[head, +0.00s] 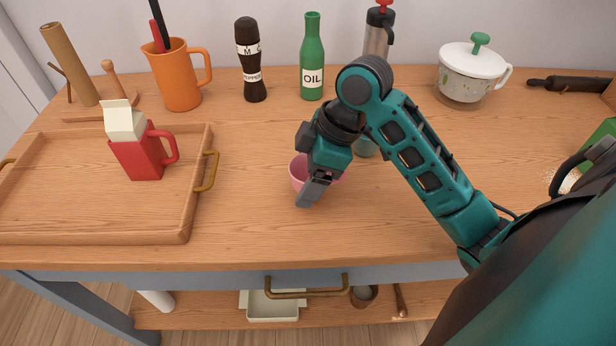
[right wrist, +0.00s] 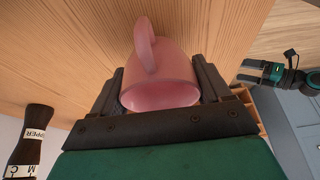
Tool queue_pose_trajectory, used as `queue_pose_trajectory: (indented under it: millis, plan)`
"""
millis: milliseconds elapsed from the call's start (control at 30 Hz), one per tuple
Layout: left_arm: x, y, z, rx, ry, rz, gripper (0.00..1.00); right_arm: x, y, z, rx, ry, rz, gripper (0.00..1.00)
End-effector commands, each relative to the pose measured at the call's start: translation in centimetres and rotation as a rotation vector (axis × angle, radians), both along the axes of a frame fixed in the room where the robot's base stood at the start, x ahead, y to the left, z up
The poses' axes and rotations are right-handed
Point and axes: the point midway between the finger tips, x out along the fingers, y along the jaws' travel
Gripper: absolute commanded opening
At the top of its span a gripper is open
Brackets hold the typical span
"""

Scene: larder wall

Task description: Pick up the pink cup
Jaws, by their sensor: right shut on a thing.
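The pink cup (head: 298,170) is near the middle of the table in the head view, partly hidden behind my right gripper (head: 312,190). In the right wrist view the pink cup (right wrist: 165,80) sits between the two dark fingers, its handle pointing away from the palm. My right gripper is shut on it. I cannot tell whether the cup's base touches the table. My left gripper is outside the head view. A teal and black arm end, seemingly my left gripper (right wrist: 262,72), shows small at the right of the right wrist view; its jaws are unclear.
An orange jug (head: 178,82), pepper mill (head: 250,65), green oil bottle (head: 312,60) and white lidded pot (head: 468,80) stand behind. Table in front of the cup is clear.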

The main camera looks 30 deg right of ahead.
Motion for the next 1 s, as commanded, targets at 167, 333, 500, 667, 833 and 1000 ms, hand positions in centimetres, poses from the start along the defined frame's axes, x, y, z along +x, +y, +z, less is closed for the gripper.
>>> queue_pose_trajectory:
  millis: [167,333,500,667,833,1000]
  plan:
    - [0.0,0.0,1.3,0.0,0.0,0.0,1.0,0.1,-0.1,4.1,-0.003,-0.009,0.001,0.44]
    - [0.0,0.0,2.7,-0.001,-0.002,0.001,1.0,0.2,-0.3,9.6,-0.012,-0.013,0.0,0.44]
    - [0.1,0.0,2.5,-0.001,-0.003,0.001,1.0,0.1,-0.2,13.5,-0.009,-0.009,-0.002,0.44]
    - [0.1,0.0,2.5,-0.001,-0.002,0.001,1.0,0.0,-0.1,16.1,-0.004,-0.005,-0.003,0.44]
    - [0.1,0.0,2.5,0.0,-0.001,0.002,1.0,0.1,-0.1,17.7,-0.002,-0.003,-0.001,0.44]
    - [0.2,0.0,2.5,0.0,-0.003,0.002,1.0,0.0,-0.1,18.4,-0.001,0.0,-0.001,0.44]
